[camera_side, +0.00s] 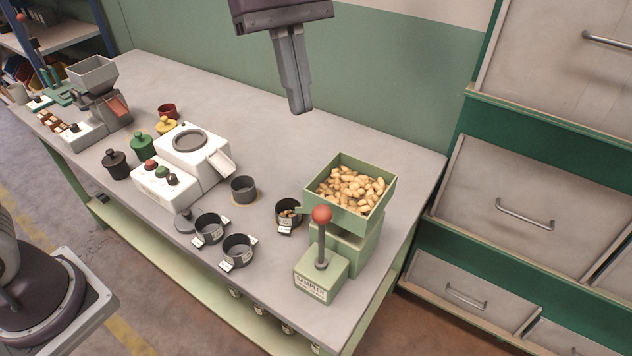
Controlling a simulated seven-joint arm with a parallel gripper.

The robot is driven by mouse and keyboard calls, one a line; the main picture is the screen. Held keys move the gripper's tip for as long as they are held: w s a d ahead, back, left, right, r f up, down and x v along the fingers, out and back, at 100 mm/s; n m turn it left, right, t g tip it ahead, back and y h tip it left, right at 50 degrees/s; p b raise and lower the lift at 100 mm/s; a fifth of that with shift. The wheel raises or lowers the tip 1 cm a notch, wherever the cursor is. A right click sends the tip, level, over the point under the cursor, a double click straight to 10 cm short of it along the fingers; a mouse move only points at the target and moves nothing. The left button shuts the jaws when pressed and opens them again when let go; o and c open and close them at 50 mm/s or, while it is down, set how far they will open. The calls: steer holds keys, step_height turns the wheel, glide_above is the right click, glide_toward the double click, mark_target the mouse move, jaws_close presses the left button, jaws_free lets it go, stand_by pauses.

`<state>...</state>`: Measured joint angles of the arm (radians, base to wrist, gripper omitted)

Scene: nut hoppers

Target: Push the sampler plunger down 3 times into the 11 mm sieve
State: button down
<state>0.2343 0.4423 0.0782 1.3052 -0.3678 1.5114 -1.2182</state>
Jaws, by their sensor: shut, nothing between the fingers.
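The sampler (318,285) is a pale green box with a label on its front, near the right end of the bench. Its plunger (321,245) is a grey rod topped by a red ball and stands upright, raised. Behind it a green hopper (355,212) holds many peanuts in the shell. Two more tagged dark sieves (238,251) (210,230) stand further left. The tag sizes are too small to read.
A white machine (185,165) with a chute and coloured knobs stands mid-bench, with a dark cup (243,190) beside it. Small lidded pots (140,146) stand behind and left. A grey hopper machine (100,95) is at the far left. Drawers (510,195) stand right of the bench.

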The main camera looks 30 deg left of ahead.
steer(key=x, duration=1.4)
step_height(320, 180, down, 4)
steer(key=shift+r, duration=0.2)
steer(key=shift+f, duration=0.1)
steer(key=shift+s+a+f, duration=0.1)
stand_by(0.4)
step_height(320, 180, up, 14)
glide_above(317, 207)
steer(key=w+a, duration=0.3)
steer(key=a, duration=0.2)
steer(key=shift+w+f, duration=0.1)
stand_by(0.5)
